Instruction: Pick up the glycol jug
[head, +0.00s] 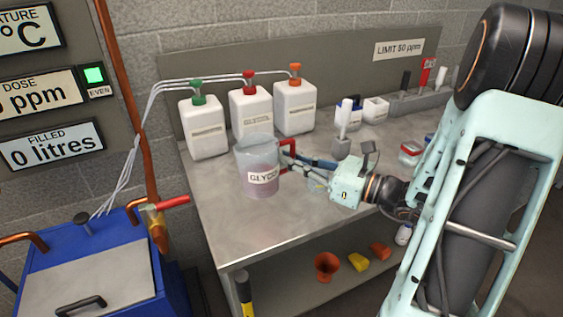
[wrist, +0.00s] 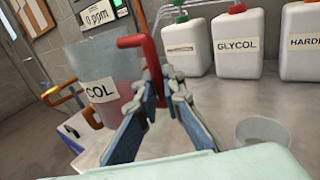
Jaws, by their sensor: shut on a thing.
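The glycol jug (head: 256,160) is a translucent, pinkish vessel with a white label and a red handle, near the bench's left part in the head view. It stands upright; I cannot tell whether its base touches the bench. It also shows at left in the wrist view (wrist: 95,63). My gripper (head: 293,158) reaches in from the right, and its blue fingers (wrist: 158,82) are shut on the red handle. The fingers hide part of the handle.
White containers with green, red (head: 251,108) and orange caps stand behind the jug, with tubes running left. A clear cup (wrist: 265,132) is near my gripper. A blue tank (head: 150,262) with copper pipes stands left of the bench (head: 235,225). The bench front is clear.

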